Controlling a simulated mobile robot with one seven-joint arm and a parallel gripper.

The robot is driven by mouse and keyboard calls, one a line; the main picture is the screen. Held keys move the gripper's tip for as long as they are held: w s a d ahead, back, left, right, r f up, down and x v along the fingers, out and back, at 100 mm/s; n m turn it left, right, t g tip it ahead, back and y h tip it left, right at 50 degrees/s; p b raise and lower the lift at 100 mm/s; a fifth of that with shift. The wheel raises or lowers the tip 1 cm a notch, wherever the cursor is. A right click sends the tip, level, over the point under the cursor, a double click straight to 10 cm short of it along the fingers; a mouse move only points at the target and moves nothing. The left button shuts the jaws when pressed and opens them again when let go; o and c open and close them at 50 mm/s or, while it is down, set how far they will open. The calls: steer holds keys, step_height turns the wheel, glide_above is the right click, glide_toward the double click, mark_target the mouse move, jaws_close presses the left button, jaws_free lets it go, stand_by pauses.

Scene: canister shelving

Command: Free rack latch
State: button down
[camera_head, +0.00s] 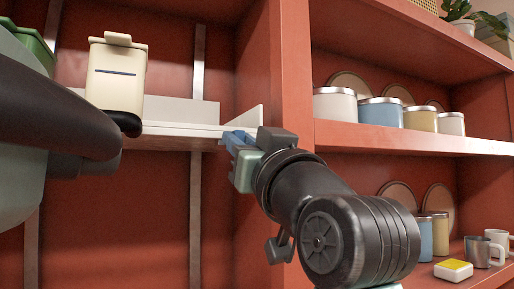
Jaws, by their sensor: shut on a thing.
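A white rack shelf (180,129) sits in the left bay, in front of metal uprights. A blue part (236,139), apparently the rack latch, is at the right end of its front edge. My gripper (243,146) reaches up from the lower right and is shut on this blue part. The fingers and wrist hide most of the latch, and its exact position cannot be told.
A red upright panel (290,65) stands close to the right of my gripper. Beyond it, shelves hold several lidded canisters (381,112), mugs (478,251) and a yellow-topped white box (453,270). A green container (33,45) is at the upper left.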

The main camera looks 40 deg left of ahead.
steer(key=shift+s+a, duration=0.2)
steer(key=shift+s, duration=0.15)
steer(key=c, duration=1.1)
jaws_free()
steer(key=o, duration=0.3)
steer(key=shift+s, duration=0.2)
steer(key=shift+w, duration=0.1)
steer(key=b+v, duration=0.6)
steer(key=v, duration=0.7)
steer(key=shift+b, duration=0.4)
